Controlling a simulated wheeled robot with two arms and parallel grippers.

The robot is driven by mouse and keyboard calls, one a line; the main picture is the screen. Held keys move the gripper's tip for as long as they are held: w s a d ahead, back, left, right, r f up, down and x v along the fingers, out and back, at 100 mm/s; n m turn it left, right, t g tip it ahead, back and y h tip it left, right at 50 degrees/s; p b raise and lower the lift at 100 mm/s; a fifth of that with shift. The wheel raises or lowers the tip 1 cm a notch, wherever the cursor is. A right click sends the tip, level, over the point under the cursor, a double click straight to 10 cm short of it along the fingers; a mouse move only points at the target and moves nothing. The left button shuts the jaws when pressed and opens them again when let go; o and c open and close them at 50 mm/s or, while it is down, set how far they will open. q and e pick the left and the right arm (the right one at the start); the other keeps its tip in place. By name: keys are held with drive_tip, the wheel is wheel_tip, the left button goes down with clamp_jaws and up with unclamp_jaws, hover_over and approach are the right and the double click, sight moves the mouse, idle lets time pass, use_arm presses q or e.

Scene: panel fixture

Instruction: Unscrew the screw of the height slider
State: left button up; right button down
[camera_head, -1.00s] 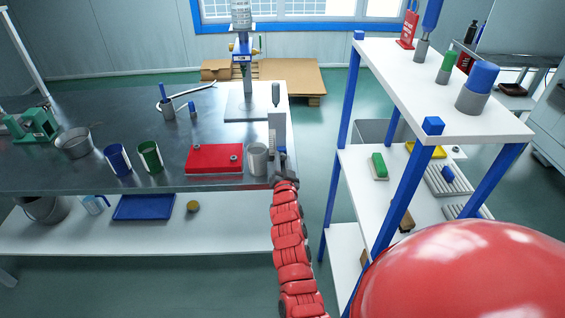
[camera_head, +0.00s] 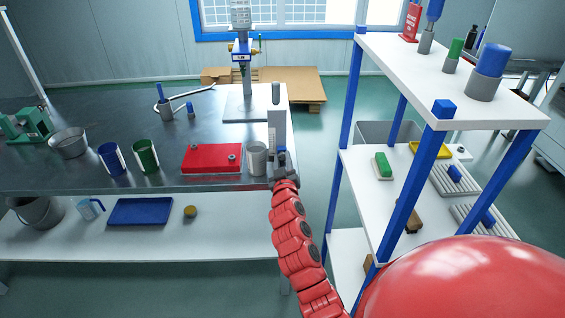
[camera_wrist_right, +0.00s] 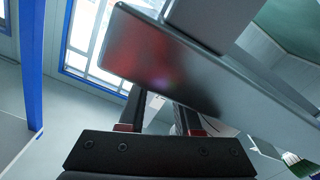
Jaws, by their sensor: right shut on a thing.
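The height slider (camera_head: 277,120) is an upright grey fixture with a scale on its front and a rounded grey top, at the right end of the metal workbench. My right gripper (camera_head: 283,160) is at its lower right side, at the bench edge. In the right wrist view my two dark fingers (camera_wrist_right: 162,112) point up to a smooth grey metal body (camera_wrist_right: 175,62) with a red reflection. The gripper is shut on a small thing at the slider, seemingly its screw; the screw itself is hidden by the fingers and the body. My left gripper is not in view.
A grey cup (camera_head: 257,160) and a red block (camera_head: 212,158) stand just left of the slider. A drill-press-like stand (camera_head: 243,70) is behind. A white shelf unit with blue posts (camera_head: 405,200) stands close to the right of my arm, with a gap between it and the bench.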

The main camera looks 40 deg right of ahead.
drive_tip(key=shift+n, duration=2.2)
drive_tip(key=c, duration=0.9)
unclamp_jaws()
drive_tip(key=b+v, duration=0.1)
drive_tip(key=v, duration=1.6)
drive_tip(key=shift+s, duration=0.2)
drive_tip(key=shift+o, duration=0.3)
